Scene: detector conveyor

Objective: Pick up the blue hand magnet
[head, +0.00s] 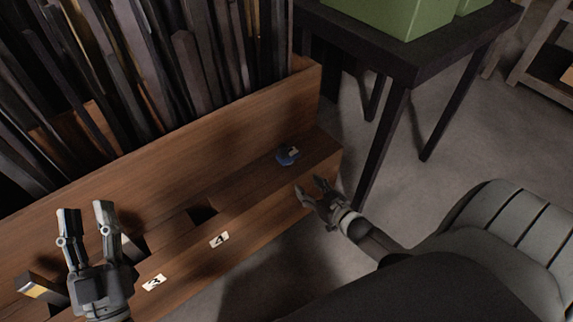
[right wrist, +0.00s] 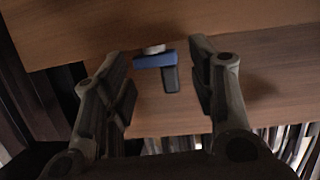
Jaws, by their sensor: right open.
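The blue hand magnet (head: 287,155) lies on the wooden ledge near its right end in the head view. In the right wrist view the magnet (right wrist: 155,61) shows as a blue bar with a dark part and a pale part, seen between my fingers and beyond their tips. My right gripper (head: 311,191) is open and empty, just in front of the ledge and a little short of the magnet. The right gripper's fingers (right wrist: 165,75) stand on either side of the magnet in the wrist view, with no visible contact. My left gripper (head: 87,212) is open and empty at the lower left.
A dark table (head: 405,62) with green boxes (head: 385,12) stands at the back right. A grey ribbed object (head: 505,235) is at the right.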

